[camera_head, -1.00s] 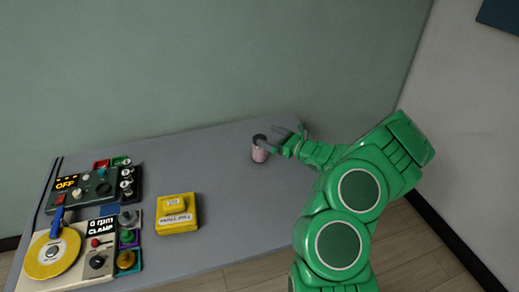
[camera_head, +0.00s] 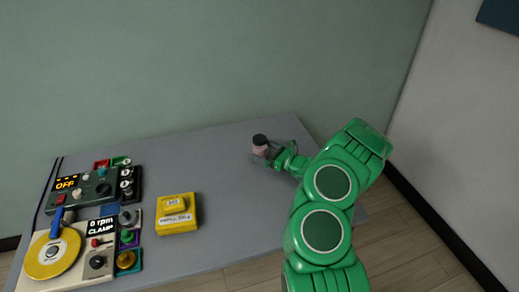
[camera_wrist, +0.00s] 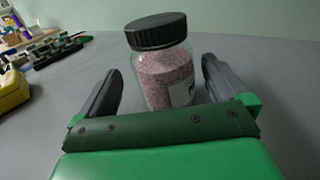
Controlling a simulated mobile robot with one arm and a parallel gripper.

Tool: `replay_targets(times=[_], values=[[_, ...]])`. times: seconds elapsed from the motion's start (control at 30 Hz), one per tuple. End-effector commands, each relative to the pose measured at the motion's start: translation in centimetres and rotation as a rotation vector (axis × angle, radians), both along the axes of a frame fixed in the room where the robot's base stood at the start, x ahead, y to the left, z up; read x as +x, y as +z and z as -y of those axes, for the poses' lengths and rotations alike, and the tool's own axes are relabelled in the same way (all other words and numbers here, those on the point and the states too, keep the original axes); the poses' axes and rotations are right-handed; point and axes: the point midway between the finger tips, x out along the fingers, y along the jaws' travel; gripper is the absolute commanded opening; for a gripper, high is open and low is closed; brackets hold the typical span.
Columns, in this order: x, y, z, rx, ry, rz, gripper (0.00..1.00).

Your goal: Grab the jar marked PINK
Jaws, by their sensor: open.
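A small clear jar with a black lid and pink grains (camera_wrist: 166,75) stands upright on the grey table, tilted only by the view. Its white label is partly turned away and its word cannot be read. The jar also shows near the table's back right in the head view (camera_head: 260,148). My gripper (camera_wrist: 162,85) is open, with one dark finger on each side of the jar. The jar stands between the fingers, and a gap shows at least on the left side. In the head view my gripper (camera_head: 268,156) is at the jar.
A yellow box (camera_head: 178,222) sits mid-table. A control box with an OFF display (camera_head: 88,190), a clamp device with a yellow disc (camera_head: 52,254) and several coloured buttons fill the left side. The table (camera_head: 230,235) around the jar is clear. A wall stands behind.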

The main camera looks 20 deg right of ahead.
Motion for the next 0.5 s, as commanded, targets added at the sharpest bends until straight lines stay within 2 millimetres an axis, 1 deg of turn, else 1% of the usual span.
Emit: replay_targets(times=[0.2, 0.3, 0.5], values=[[2.5, -0.2, -1.5, -0.002, 0.003, 0.0, 1.0], [3.3, -0.2, -2.1, -0.002, 0.003, 0.0, 1.0], [3.9, -0.1, -2.5, -0.001, 0.001, 0.001, 1.0]])
